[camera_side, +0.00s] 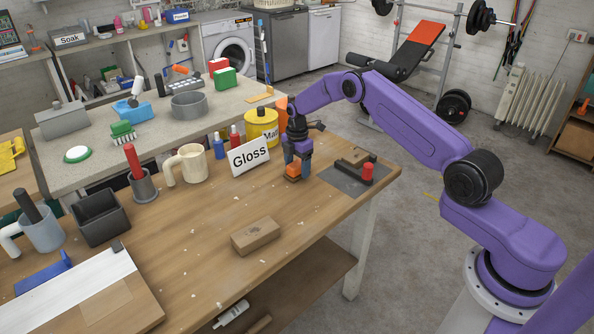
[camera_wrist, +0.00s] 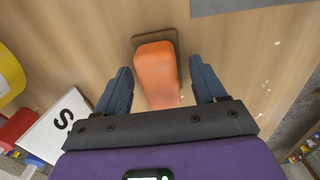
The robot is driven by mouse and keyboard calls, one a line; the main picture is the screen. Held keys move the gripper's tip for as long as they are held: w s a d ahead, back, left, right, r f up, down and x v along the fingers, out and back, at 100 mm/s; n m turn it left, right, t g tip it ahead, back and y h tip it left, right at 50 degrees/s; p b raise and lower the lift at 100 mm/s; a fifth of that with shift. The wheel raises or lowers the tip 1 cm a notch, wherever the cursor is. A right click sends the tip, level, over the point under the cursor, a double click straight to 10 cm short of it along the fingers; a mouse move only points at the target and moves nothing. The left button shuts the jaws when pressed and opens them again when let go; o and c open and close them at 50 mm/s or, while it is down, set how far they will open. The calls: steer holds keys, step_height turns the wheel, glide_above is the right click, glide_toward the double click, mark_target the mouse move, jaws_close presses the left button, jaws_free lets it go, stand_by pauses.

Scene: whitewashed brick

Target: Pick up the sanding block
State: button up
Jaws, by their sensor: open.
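The sanding block appears to be the orange block with a brown base (camera_side: 292,171), sitting on the wooden workbench. In the wrist view the orange block (camera_wrist: 157,72) lies between my two dark blue fingers, with a visible gap on each side. My gripper (camera_side: 297,161) is open, pointing down over the block; it also shows in the wrist view (camera_wrist: 160,66). The fingers partly cover the block in the side view. I cannot tell how far down beside the block the fingertips reach.
A grey plate (camera_side: 346,182) with a red-knobbed tool (camera_side: 367,172) lies to the right. A wooden block (camera_side: 255,235) lies nearer the front. The bench between is mostly clear.

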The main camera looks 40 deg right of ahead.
steer(key=c, duration=1.1)
steer(key=shift+r, duration=0.15)
steer(key=shift+r, duration=0.65)
steer(key=s+a+r, duration=0.2)
steer(key=s+r, duration=0.9)
steer(key=s, duration=0.3)
steer(key=shift+r, duration=0.2)
